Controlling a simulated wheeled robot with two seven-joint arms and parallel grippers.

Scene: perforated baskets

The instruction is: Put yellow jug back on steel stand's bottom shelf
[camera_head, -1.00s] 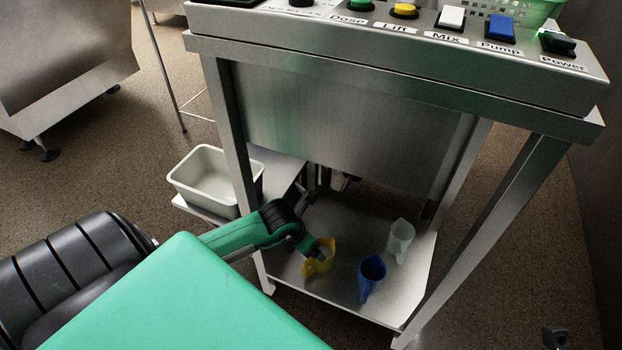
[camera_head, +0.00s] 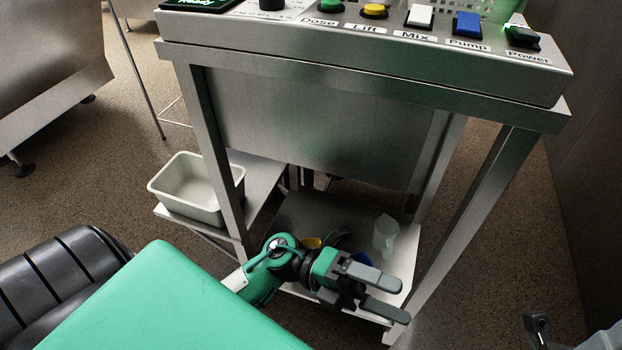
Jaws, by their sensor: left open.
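The yellow jug (camera_head: 311,243) is on the bottom shelf (camera_head: 300,208) of the steel stand, mostly hidden behind my left arm. Only a small yellow part shows. My left gripper (camera_head: 394,299) is open, in front of the shelf's right front part. Its fingers point right and it is apart from the yellow jug, with nothing seen between them. A dark part at the bottom right edge (camera_head: 537,326) may belong to my right arm; its jaws cannot be made out.
A pale translucent jug (camera_head: 385,236) stands on the shelf's right side. A blue jug (camera_head: 361,290) is mostly hidden behind my left gripper. A grey-white tub (camera_head: 190,205) sits on a side shelf. Stand legs flank the bottom shelf; a button panel is above.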

